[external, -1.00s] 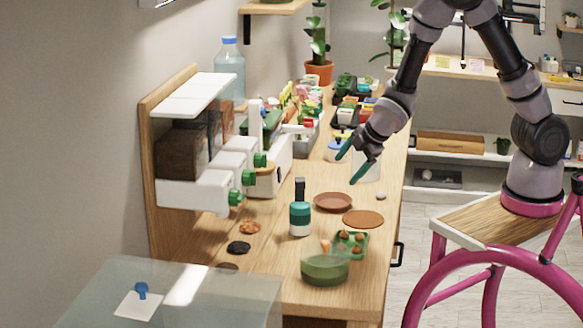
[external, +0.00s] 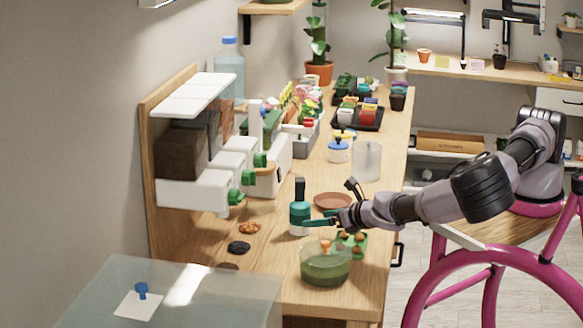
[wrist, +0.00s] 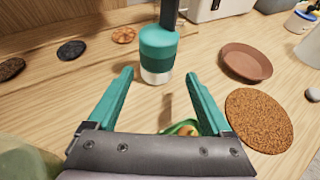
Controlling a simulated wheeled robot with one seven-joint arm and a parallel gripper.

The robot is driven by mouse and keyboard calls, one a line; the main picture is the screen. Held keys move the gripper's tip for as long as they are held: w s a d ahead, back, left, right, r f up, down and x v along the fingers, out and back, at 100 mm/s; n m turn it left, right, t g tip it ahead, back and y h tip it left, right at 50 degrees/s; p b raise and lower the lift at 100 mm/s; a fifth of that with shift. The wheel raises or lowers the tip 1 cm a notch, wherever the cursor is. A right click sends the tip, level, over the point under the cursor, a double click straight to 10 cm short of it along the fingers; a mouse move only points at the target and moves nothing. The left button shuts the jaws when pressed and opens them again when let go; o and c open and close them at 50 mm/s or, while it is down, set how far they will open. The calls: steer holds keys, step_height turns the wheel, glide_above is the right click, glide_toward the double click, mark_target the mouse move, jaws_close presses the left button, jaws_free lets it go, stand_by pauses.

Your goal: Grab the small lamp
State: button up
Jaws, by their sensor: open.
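A teal cylinder with a pale base and a dark upright stem (external: 300,217) stands upright on the wooden bench. It looks like the small lamp, though I cannot be certain. In the wrist view this lamp (wrist: 158,45) is straight ahead at the top centre, its stem cut off by the picture edge. My gripper (external: 312,222) is low over the bench, to the right of the lamp. In the wrist view its two teal fingers (wrist: 159,74) are open with nothing held between them. The lamp's base is just beyond the fingertips; I cannot tell whether they touch.
A terracotta saucer (external: 333,201) and a cork mat (wrist: 260,120) lie to the lamp's right. A green tray (external: 352,243) and a green glass bowl (external: 325,266) are close below my gripper. Dark and orange discs lie left. A clear cylinder (external: 367,160) stands farther back.

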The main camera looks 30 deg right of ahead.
mark_target(292, 221)
steer(key=x, duration=1)
steer(key=shift+w+a, duration=0.3)
steer(key=shift+w, duration=0.1)
steer(key=shift+c, duration=0.3)
jaws_close()
